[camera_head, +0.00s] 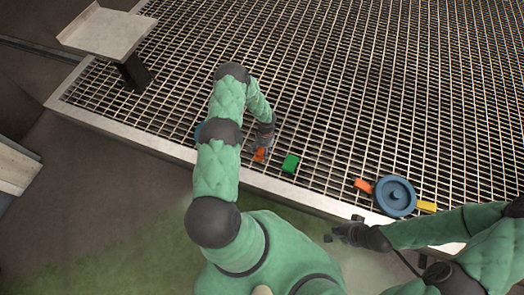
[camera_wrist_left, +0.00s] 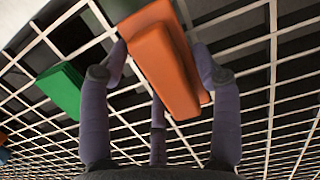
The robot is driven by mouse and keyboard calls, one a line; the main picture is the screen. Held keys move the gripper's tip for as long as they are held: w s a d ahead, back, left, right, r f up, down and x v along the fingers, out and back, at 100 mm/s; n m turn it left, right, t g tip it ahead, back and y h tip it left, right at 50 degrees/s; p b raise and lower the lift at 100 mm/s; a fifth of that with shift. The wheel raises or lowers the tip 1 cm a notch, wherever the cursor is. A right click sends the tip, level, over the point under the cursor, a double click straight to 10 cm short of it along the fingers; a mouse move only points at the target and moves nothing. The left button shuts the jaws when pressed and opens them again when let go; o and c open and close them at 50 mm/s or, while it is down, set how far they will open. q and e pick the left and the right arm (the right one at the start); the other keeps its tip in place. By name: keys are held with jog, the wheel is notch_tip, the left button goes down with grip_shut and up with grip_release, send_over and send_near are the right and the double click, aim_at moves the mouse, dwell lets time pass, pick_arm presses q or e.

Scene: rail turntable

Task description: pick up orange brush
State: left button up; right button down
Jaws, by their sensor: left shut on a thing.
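The orange brush (camera_wrist_left: 165,65) looks like an orange block in the left wrist view, lying between the fingers of my left gripper (camera_wrist_left: 160,78). In the head view the left gripper (camera_head: 264,146) is low over the grating near its front edge, with the orange brush (camera_head: 260,155) at its fingertips. The gripper is shut on it. I cannot tell whether it is clear of the grating. My right gripper (camera_head: 345,231) is in front of the grating edge, away from the brush; its finger opening is unclear.
A green block (camera_head: 290,163) lies just right of the left gripper and also shows in the wrist view (camera_wrist_left: 61,87). Farther right are another orange piece (camera_head: 363,185), a blue wheel (camera_head: 396,195) and a yellow piece (camera_head: 427,206). A metal stand (camera_head: 106,32) is at upper left.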

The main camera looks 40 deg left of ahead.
pick_arm(q)
notch_tip(320, 180, up, 10)
jog(key=p, duration=0.4)
jog(key=shift+p, duration=0.35)
